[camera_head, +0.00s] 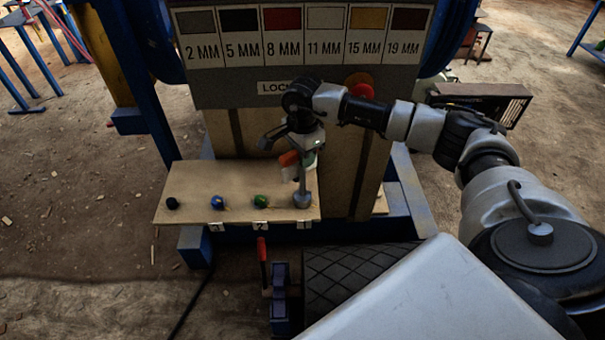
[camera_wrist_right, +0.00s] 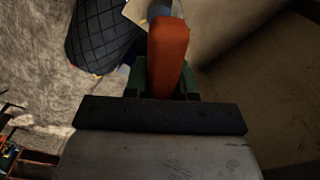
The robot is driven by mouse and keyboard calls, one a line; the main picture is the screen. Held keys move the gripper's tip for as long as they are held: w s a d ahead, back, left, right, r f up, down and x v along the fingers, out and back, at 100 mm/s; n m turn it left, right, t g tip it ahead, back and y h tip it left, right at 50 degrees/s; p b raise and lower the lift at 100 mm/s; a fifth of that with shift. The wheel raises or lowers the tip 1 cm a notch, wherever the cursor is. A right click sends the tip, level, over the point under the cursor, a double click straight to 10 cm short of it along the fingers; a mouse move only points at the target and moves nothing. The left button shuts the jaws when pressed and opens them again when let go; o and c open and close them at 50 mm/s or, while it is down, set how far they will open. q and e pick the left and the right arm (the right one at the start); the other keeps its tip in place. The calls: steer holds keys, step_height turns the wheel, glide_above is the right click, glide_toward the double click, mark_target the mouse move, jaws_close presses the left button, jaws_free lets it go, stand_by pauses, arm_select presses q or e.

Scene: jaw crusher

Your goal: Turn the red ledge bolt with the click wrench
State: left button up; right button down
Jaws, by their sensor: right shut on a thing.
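The click wrench has a red-orange handle (camera_head: 289,158) and a grey metal end (camera_head: 302,199) that comes down at the right end of the wooden ledge (camera_head: 185,188). My right gripper (camera_head: 301,160) is shut on the wrench above the ledge. In the right wrist view the handle (camera_wrist_right: 168,55) stands between the greenish fingers (camera_wrist_right: 163,82). No red bolt shows; the wrench's lower end covers that spot, and I cannot tell whether it sits on a bolt. A black bolt (camera_head: 172,203), a blue bolt (camera_head: 217,202) and a green bolt (camera_head: 260,201) stand to the left. My left gripper is out of view.
A sign panel (camera_head: 300,45) with coloured size squares hangs above the ledge. A red button (camera_head: 362,91) is behind my right arm. A blue fixture with a red lever (camera_head: 263,263) and a dark ribbed surface (camera_head: 350,272) lie in front. Small numbered tags line the ledge's front edge.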

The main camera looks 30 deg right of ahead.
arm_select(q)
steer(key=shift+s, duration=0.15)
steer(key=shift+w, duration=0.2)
arm_select(e)
steer(key=shift+m, duration=0.8)
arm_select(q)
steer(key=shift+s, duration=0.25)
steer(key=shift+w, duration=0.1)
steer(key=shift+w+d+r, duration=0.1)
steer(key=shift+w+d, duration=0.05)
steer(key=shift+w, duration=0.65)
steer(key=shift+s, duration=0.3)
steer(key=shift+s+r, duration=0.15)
arm_select(e)
steer(key=shift+w+r, duration=0.1)
steer(key=shift+r, duration=0.15)
